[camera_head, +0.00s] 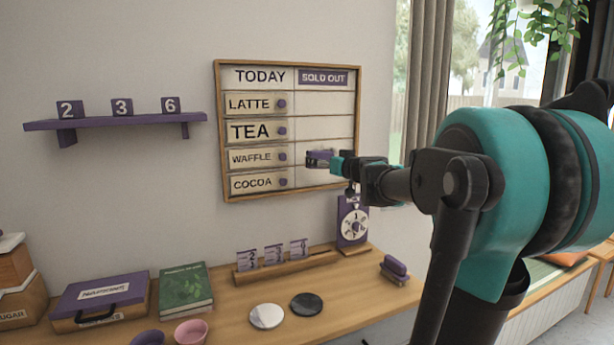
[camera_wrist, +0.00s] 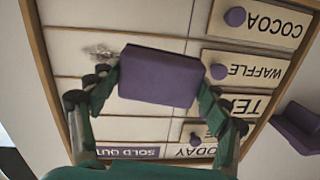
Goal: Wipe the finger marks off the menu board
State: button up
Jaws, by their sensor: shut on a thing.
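The menu board (camera_head: 217,130) hangs on the wall in a wooden frame, with item plates on its left and a "SOLD OUT" column on its right. My gripper (camera_head: 338,163) is shut on a purple eraser-like block (camera_head: 318,157) in front of the right column, at about the waffle row. In the wrist view, upside down, the block (camera_wrist: 160,77) sits between my two fingers and covers part of the board (camera_wrist: 70,60). A grey smudge (camera_wrist: 100,53) shows on the white face beside the block. Whether the block touches the board I cannot tell.
A purple shelf (camera_head: 100,123) with number blocks is on the wall at left. On the counter (camera_head: 225,318) stand a purple dial stand (camera_head: 353,222), a card rack (camera_head: 285,263), a green book (camera_head: 185,287) and another purple block (camera_head: 394,268). A curtain (camera_head: 430,75) hangs right of the board.

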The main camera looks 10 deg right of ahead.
aim_at(319, 155)
jog(key=shift+w+d+r+m+t+h, duration=0.15)
jog(key=shift+d+r+m+t+h, duration=0.15)
jog(key=shift+d+m+t+h, duration=0.35)
jog(key=shift+x, duration=2.9)
jog(key=shift+x, duration=0.95)
jog(key=shift+d, duration=0.15)
jog(key=w+d, duration=0.3)
jog(key=d, duration=0.7)
jog(key=shift+w+d, duration=0.3)
jog(key=shift+w, duration=0.05)
jog(key=s+a, duration=0.3)
jog(key=a, duration=0.7)
jog(key=shift+s+a, duration=0.2)
jog(key=shift+a, duration=0.2)
